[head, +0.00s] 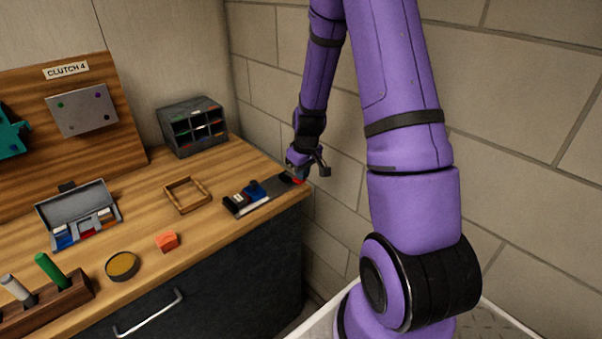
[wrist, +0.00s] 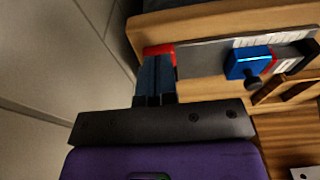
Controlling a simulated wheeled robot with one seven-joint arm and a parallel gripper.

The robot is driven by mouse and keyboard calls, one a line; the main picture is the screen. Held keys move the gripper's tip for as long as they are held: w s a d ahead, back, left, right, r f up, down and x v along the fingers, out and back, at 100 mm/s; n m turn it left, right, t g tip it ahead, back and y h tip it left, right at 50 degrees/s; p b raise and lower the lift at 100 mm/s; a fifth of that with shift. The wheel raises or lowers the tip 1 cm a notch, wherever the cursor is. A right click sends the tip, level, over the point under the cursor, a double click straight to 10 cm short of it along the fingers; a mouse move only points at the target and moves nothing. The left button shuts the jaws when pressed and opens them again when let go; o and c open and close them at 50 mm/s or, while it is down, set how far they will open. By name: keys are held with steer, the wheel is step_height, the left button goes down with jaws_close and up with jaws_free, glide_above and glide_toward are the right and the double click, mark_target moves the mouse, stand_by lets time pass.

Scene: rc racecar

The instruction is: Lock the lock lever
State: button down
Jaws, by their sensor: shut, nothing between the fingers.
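A grey rail fixture (head: 262,192) lies near the right end of the workbench. On it sits a blue block (head: 252,189) with a dark knob, seen closer in the wrist view (wrist: 240,63). A red piece (wrist: 160,49) is at the rail's end beside my gripper. I cannot tell for sure which part is the lock lever. My gripper (wrist: 155,68) is shut and empty, its fingertips right by the red piece; whether they touch it is unclear. In the head view my gripper (head: 303,171) is at the bench's right end, its fingers partly hidden.
A wooden frame (head: 165,197), a red-orange block (head: 167,242) and a round yellow-topped tin (head: 122,266) lie left of the fixture. A grey compartment box (head: 203,110) stands behind. The block wall (head: 262,88) is close to my arm on the right.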

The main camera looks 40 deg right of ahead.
steer(key=shift+w+r, duration=0.15)
steer(key=shift+r, duration=0.4)
step_height(320, 180, up, 13)
steer(key=s, duration=0.2)
steer(key=shift+s, duration=0.25)
steer(key=shift+f, duration=0.1)
steer(key=s+a+r+t, duration=0.2)
steer(key=s+a+r, duration=0.5)
steer(key=a+r, duration=0.45)
steer(key=s+a+r, duration=0.3)
steer(key=s+r, duration=0.1)
steer(key=s, duration=0.4)
steer(key=s+a+r+t, duration=0.1)
steer(key=s+a+r, duration=0.1)
steer(key=s+r, duration=0.2)
steer(key=s, duration=0.3)
steer(key=shift+s+a+t, duration=0.3)
steer(key=shift+s+a, duration=0.1)
